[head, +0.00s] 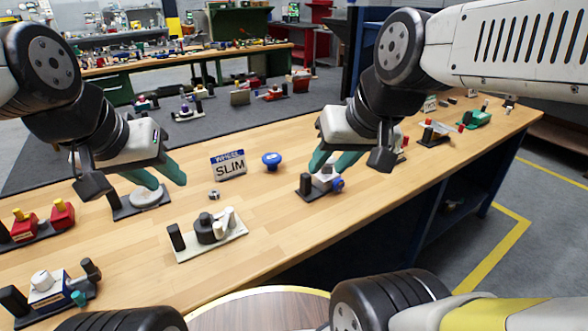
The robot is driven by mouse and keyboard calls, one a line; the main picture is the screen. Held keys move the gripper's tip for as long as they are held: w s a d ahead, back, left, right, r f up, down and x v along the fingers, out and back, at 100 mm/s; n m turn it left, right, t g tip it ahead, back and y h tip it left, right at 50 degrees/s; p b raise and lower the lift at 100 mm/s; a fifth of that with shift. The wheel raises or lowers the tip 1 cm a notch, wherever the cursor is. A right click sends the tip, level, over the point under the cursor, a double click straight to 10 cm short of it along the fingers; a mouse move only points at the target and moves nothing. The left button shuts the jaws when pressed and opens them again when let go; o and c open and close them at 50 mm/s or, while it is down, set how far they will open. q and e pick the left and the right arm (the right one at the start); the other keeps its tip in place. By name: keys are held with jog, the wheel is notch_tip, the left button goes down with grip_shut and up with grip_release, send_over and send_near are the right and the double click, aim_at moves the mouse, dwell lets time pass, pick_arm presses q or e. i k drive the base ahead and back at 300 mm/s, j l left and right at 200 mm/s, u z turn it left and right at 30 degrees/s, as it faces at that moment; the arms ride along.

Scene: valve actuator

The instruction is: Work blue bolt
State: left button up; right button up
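A small blue bolt-like part (338,184) sits on the right side of an actuator unit with a grey top (325,176) and a dark base (307,188), on the wooden workbench. My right gripper (331,165) is directly above and behind this unit, its teal fingers apart on either side of the grey top. I cannot tell whether they touch it. My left gripper (163,178) is open over another unit with a round light-grey disc (147,196) on a dark base. I see nothing held in it.
A blue round handwheel (271,160) and a "WHEEL SLIM" sign (229,165) stand mid-bench. A small grey nut (214,194) and a grey unit on a pale plate (211,232) lie nearer. Red-and-yellow units (40,218) are at left. The front right of the workbench (290,228) is clear.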

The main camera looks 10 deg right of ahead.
aim_at(338, 184)
jog(key=l+u, duration=0.2)
jog(key=u, duration=0.2)
jog(key=l+u, duration=0.25)
jog(key=u, duration=0.15)
jog(key=l+u, duration=0.25)
jog(key=u, duration=0.15)
jog(key=l+u, duration=0.2)
jog(key=u, duration=0.2)
jog(key=k+l+u, duration=0.25)
jog(key=l, duration=0.3)
jog(key=k+l+u, duration=0.3)
jog(key=l, duration=0.2)
jog(key=k+l+u, duration=0.25)
jog(key=l, duration=0.25)
jog(key=k+l+u, duration=0.25)
jog(key=k+l, duration=1.1)
jog(key=l, duration=0.1)
